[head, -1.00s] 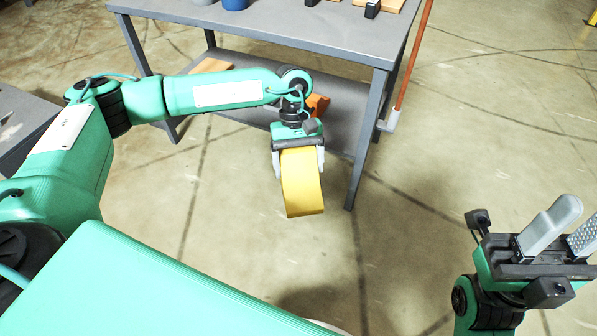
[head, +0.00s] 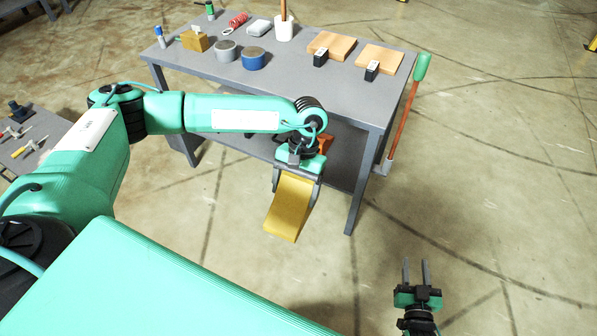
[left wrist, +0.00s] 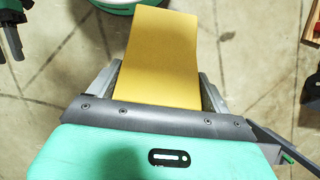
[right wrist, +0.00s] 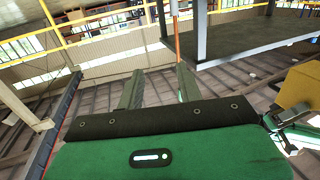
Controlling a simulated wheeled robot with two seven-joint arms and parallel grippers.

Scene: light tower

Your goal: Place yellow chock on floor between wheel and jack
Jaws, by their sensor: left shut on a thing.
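The yellow chock (head: 289,207) is held between the fingers of my left gripper (head: 296,188), off the floor and in front of the grey table. In the left wrist view the chock (left wrist: 160,58) fills the space between the two fingers. My right gripper (head: 416,272) is at the lower right of the head view, fingers apart with nothing between them; its open fingers (right wrist: 158,88) also show in the right wrist view. No wheel or jack can be made out in the head view.
A grey table (head: 300,85) holds tape rolls (head: 253,58), wooden blocks (head: 331,46) and small items. A cart with tools (head: 40,145) stands at the left. The floor at right is clear.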

